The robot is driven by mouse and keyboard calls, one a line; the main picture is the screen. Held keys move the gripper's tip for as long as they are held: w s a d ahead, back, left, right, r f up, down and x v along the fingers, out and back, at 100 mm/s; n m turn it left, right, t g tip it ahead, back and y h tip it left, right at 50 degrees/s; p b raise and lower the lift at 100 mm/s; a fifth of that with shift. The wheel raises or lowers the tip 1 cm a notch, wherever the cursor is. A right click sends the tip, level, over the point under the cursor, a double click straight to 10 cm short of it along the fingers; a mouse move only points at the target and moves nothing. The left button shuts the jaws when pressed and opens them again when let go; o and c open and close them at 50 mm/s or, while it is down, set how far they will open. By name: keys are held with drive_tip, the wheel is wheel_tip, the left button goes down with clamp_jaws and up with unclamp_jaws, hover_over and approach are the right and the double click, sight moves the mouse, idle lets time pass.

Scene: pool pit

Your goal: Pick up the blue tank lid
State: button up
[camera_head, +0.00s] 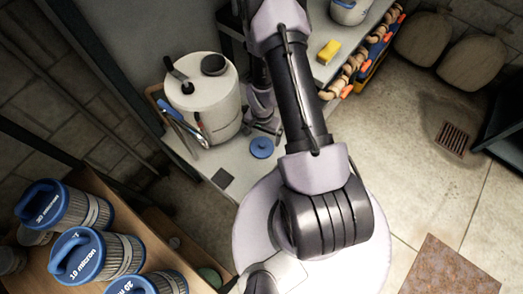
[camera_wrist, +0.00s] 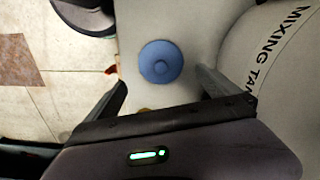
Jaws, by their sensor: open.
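The blue tank lid (camera_head: 262,147) is a small round disc with a raised knob, lying flat on the pale bench top to the right of the white tank. In the wrist view the lid (camera_wrist: 161,62) lies ahead of my gripper (camera_wrist: 160,82), roughly centred between the two dark fingers. The fingers are spread wide and hold nothing. The lid looks apart from both fingers; the height above it is hard to tell. The white mixing tank (camera_head: 205,105) stands beside the lid, and its lettered wall (camera_wrist: 285,60) fills the right of the wrist view. My arm hides part of the bench in the head view.
A dark round opening or cap and a black-handled tool sit on the tank's top. Blue-capped filter cartridges (camera_head: 88,256) stand on a wooden shelf at lower left. A yellow sponge (camera_head: 328,52) and several orange-ended fittings (camera_head: 366,57) lie at upper right. A floor drain (camera_head: 452,138) is at right.

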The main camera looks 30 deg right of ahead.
sight(262, 143)
wheel_tip(262, 143, down, 9)
drive_tip(key=b, duration=0.6)
drive_tip(key=shift+w+d+r, duration=0.1)
drive_tip(key=shift+w+r, duration=0.05)
drive_tip(key=shift+r, duration=0.3)
drive_tip(key=shift+c, duration=0.2)
drive_tip(key=c, duration=1.1)
drive_tip(key=shift+r+p, duration=0.15)
drive_tip(key=shift+p, duration=0.15)
